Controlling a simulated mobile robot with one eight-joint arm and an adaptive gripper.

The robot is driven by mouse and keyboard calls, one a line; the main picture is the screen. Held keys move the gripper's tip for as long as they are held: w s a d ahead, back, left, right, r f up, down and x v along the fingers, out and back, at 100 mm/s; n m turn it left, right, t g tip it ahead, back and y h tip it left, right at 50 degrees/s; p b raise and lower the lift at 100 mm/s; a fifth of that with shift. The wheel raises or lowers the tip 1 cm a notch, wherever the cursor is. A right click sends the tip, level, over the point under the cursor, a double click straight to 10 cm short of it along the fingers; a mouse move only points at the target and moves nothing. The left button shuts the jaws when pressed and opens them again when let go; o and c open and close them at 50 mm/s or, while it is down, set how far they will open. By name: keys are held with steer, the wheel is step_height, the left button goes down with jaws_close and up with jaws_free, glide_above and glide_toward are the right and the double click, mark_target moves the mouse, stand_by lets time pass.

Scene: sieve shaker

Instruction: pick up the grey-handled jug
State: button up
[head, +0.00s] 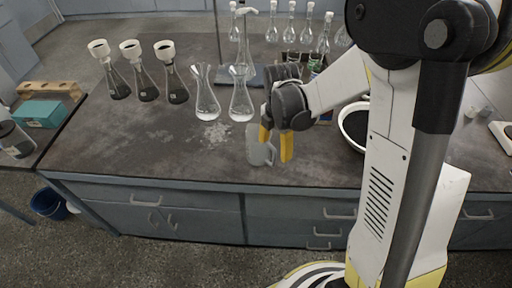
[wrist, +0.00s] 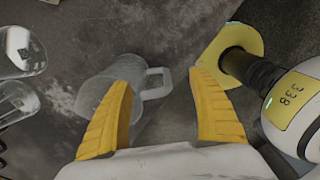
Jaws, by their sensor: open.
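The jug (head: 259,148) is a small translucent grey vessel near the front edge of the bench in the head view, partly hidden by my gripper. The wrist view shows the jug (wrist: 113,92) with its handle (wrist: 158,84) pointing right. My gripper (head: 275,144) has yellow fingers and is open above the jug. In the wrist view the fingers of my gripper (wrist: 165,105) are apart, with the handle showing between their tips. The left finger overlaps part of the jug's body. I cannot tell whether either finger touches the jug.
Two clear flasks (head: 207,105) stand left of my gripper on the bench (head: 130,155). Several dark-filled flasks with white tops (head: 172,84) stand further left. A white-rimmed dark bowl (head: 346,128) is to the right, partly behind my arm. The bench's front left is clear.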

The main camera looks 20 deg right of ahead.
mark_target(270, 163)
step_height(270, 163, down, 3)
steer(key=shift+r+b, duration=0.15)
steer(key=shift+b, duration=0.2)
steer(key=f+b, duration=0.1)
steer(key=f, duration=0.1)
steer(key=a+f+b, duration=0.1)
steer(key=f+b, duration=0.1)
steer(key=f, duration=0.1)
steer(key=shift+w+f, duration=0.2)
jaws_close()
steer(key=shift+r, duration=0.15)
